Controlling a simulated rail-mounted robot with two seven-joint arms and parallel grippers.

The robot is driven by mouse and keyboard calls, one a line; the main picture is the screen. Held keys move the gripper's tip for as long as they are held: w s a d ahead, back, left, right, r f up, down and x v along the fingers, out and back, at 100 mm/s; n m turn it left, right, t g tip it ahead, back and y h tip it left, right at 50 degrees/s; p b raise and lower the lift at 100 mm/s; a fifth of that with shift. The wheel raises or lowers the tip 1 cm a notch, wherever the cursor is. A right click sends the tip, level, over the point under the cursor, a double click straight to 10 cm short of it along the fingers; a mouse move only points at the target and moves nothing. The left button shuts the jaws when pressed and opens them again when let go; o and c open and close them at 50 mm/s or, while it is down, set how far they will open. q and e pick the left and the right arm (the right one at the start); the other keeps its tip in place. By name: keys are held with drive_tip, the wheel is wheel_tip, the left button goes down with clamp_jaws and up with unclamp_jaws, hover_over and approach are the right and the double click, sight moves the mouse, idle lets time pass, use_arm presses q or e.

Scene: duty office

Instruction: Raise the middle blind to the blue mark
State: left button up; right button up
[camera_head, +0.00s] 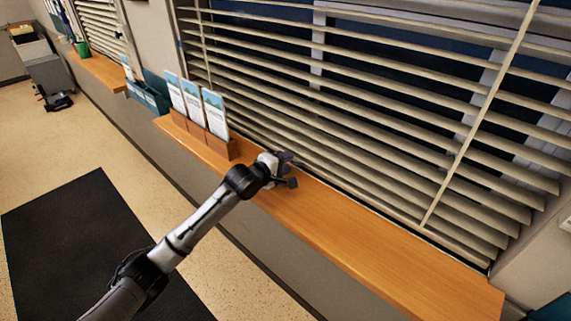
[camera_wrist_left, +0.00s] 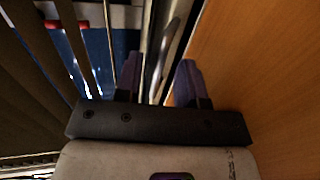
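The large blind (camera_head: 380,120) with cream slats covers the big window in the head view. It hangs low, its bottom edge close to the wooden sill, with its slats tilted open. My left gripper (camera_head: 286,168) is at the blind's lower edge, just above the sill. In the left wrist view its two dark fingers (camera_wrist_left: 160,82) stand apart. Pale thin bars of the blind (camera_wrist_left: 148,45) show between and beyond the fingers; I cannot tell whether they touch. My right gripper is not in view.
The wooden sill (camera_head: 350,235) runs under the blind, bare right of my gripper. Leaflets in a brown holder (camera_head: 205,135) stand on it to the left. A teal box (camera_head: 148,95) and another blind (camera_head: 100,25) are farther left. A black mat (camera_head: 85,240) lies on the floor.

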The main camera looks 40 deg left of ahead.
use_arm(q)
drive_tip(key=shift+w, duration=0.2)
drive_tip(key=shift+c, duration=0.3)
clamp_jaws()
